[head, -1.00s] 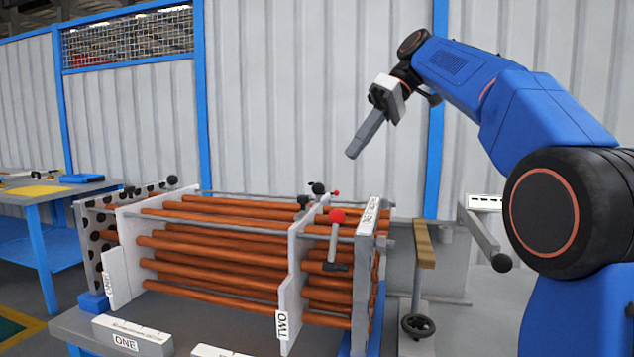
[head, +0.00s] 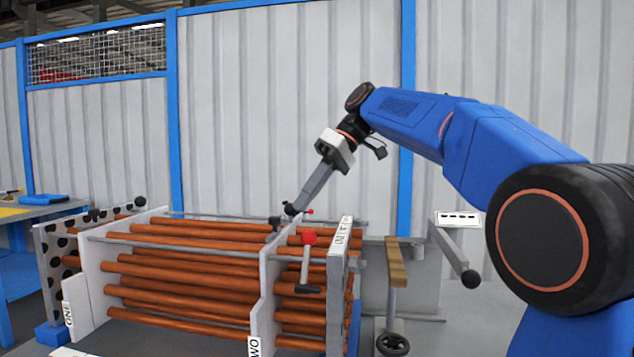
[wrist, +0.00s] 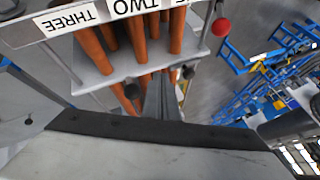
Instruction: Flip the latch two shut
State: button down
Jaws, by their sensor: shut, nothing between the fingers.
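The tube bundle shell has a white plate labelled TWO (head: 268,290) across its orange tubes. A lever with a red ball (head: 309,238) stands upright in front of the right-hand end, with a dark foot at its bottom. Black knobs (head: 289,208) sit at the top behind plate TWO. I cannot tell for certain which part is latch two. My gripper (head: 297,208) is shut and empty, pointing down at the black knobs; contact is unclear.
An end plate (head: 340,290) with a label on top stands right of the lever. Plate ONE (head: 90,270) and a perforated plate (head: 52,255) are at the left.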

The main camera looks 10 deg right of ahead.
jog(key=shift+s+a+f, duration=0.25)
jog(key=shift+s+a, duration=0.5)
jog(key=shift+a, duration=0.15)
jog(key=shift+s+a+f, duration=0.2)
jog(key=shift+s+a, duration=0.5)
jog(key=shift+a, duration=0.15)
jog(key=shift+s+a, duration=0.35)
jog(key=shift+s, duration=0.5)
jog(key=shift+s+a, duration=0.35)
jog(key=shift+s, duration=0.5)
jog(key=v, duration=1.2)
jog(key=shift+w, duration=0.1)
